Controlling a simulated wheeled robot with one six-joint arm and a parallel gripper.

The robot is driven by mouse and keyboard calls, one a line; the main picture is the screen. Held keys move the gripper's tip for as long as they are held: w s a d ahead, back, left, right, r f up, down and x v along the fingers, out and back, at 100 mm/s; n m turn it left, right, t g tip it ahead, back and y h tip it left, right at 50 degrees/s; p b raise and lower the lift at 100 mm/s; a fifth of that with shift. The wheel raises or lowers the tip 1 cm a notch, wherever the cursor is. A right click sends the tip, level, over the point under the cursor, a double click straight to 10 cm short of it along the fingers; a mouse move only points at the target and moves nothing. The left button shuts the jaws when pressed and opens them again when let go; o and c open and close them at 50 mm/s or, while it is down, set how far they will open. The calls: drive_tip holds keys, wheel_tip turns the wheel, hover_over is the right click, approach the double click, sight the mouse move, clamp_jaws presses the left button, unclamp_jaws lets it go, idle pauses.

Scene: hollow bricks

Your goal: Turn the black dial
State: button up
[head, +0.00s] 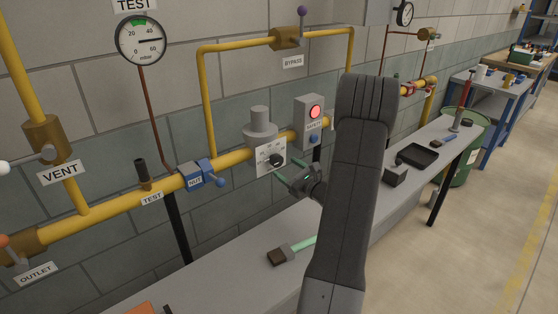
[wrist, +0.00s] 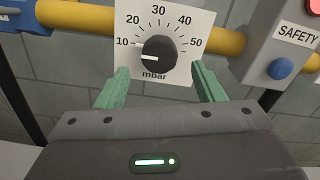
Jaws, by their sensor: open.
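The black dial (wrist: 159,53) sits on a white scale plate (wrist: 188,22) marked 10 to 50 mbar. Its white pointer line points left, a little below the 10 mark. In the head view the dial (head: 277,161) is on the plate on the yellow pipe, below a grey regulator body (head: 260,127). My gripper (wrist: 158,88) is open, with its green fingers apart below the dial to its left and right. Nothing is between the fingers. In the head view my gripper (head: 287,174) is close in front of the dial; whether a finger touches it, I cannot tell.
A grey safety box (head: 309,122) with a red light and blue button stands right of the dial. A blue valve (head: 202,173) is on the pipe to the left. The workbench below bears a brush (head: 289,250) and a black tray (head: 417,156).

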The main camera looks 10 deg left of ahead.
sight(279, 163)
drive_tip(key=p+x, duration=0.1)
drive_tip(key=x, duration=0.4)
drive_tip(key=c, duration=1)
